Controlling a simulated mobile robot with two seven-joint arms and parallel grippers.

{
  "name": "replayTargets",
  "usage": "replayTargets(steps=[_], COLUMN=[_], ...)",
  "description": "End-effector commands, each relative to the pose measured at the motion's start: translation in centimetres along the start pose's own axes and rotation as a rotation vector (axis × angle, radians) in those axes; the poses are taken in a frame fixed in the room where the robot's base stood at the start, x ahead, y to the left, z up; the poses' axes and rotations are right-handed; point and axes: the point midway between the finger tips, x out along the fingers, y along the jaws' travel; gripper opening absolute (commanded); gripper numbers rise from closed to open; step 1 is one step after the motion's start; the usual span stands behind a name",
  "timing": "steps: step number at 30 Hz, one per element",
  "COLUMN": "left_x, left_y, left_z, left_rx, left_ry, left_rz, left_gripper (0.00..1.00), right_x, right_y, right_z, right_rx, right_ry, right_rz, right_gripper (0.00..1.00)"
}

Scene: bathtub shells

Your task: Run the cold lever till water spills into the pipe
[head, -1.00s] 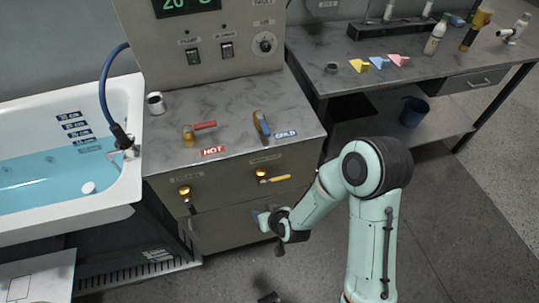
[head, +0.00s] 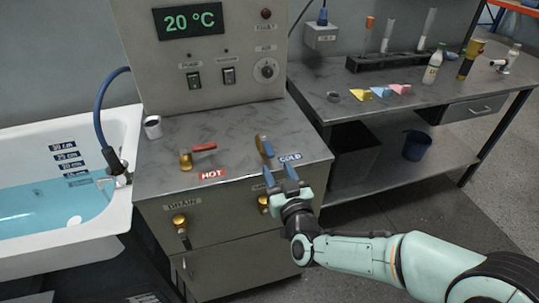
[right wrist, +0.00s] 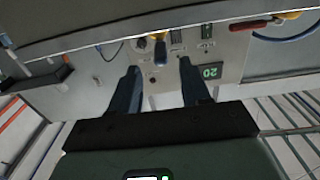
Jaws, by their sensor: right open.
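The cold lever (head: 265,147) has a blue handle on a brass valve and stands on the grey cabinet top behind the blue COLD label (head: 290,157). In the right wrist view the cold lever (right wrist: 160,48) shows beyond and between my fingers. My right gripper (head: 280,173) is open and empty, its fingers pointing up at the front edge of the counter, just in front of the lever and apart from it. It also shows in the right wrist view (right wrist: 157,76). The drain valve (head: 179,222) is brass, on the cabinet front. My left gripper is not in view.
The red hot lever (head: 203,147) stands left of the cold one. A metal cup (head: 152,127) sits at the counter's back left. The bathtub (head: 118,205) holds blue water at left. A bench (head: 380,110) with bottles is at right.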

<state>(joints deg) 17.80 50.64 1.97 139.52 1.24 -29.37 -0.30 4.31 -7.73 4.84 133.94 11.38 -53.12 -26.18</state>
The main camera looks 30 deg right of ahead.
Motion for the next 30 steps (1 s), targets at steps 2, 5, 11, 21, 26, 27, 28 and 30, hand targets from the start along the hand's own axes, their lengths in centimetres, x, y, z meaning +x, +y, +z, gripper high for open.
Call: replayTargets(steps=[2, 5, 11, 21, 26, 27, 28, 30], left_x=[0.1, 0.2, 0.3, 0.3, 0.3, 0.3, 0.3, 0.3], left_y=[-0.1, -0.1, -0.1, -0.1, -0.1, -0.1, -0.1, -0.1], left_z=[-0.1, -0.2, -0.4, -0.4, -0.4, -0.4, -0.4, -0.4], left_rx=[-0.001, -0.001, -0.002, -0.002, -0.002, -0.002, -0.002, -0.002], left_ry=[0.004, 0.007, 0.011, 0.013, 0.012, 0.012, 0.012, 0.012], left_rz=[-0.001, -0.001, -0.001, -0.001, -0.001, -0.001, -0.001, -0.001], left_gripper=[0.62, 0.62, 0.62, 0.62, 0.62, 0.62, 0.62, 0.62], right_x=[1.9, 3.9, 6.7, 7.7, 7.7, 7.7, 7.7, 7.7], right_y=[0.0, 0.0, 0.1, 0.0, 0.0, 0.0, 0.0, 0.0], right_z=[0.1, 0.1, 0.1, 0.1, 0.1, 0.1, 0.1, 0.1], right_rx=[0.0, 0.0, 0.0, 0.0, 0.0, 0.0, 0.0, 0.0], right_ry=[-0.001, -0.001, -0.001, -0.001, -0.001, -0.001, -0.001, -0.001], right_rz=[0.001, 0.001, 0.001, 0.0, 0.0, 0.0, 0.0, 0.0], right_gripper=[0.47, 0.47, 0.47, 0.47, 0.27, 0.14, 0.04, 0.0])
